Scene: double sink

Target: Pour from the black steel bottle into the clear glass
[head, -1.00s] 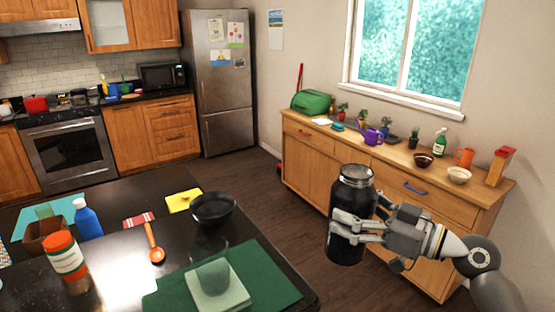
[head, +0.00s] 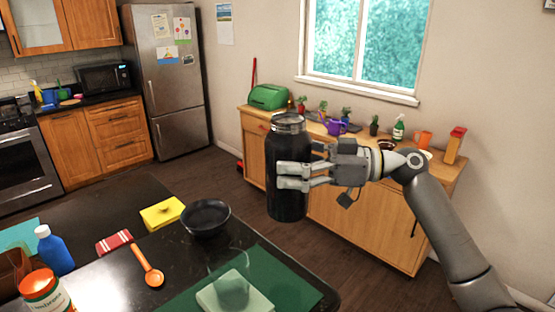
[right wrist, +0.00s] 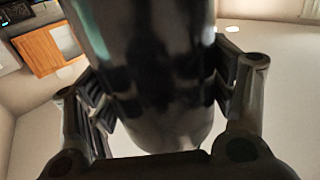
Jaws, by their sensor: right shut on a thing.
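The black steel bottle (head: 288,160) has a bare silver neck and stands upright in the air in the head view. My right gripper (head: 300,178) is shut around its middle from the right, beyond the black counter's right edge. In the right wrist view the bottle (right wrist: 150,75) fills the space between the fingers. A faint see-through shape, apparently the clear glass (head: 235,290), stands on a pale green cloth at the bottom of the head view. Its outline is hard to make out. The bottle is above and to the right of it, well apart. My left gripper is not in view.
The black counter (head: 110,210) holds a dark bowl (head: 206,217), yellow sponge (head: 162,212), orange spoon (head: 148,265), blue bottle (head: 54,250), orange-lidded jar (head: 45,292) and dark green mat (head: 290,284). A wooden sideboard (head: 345,226) with plants stands behind my right arm.

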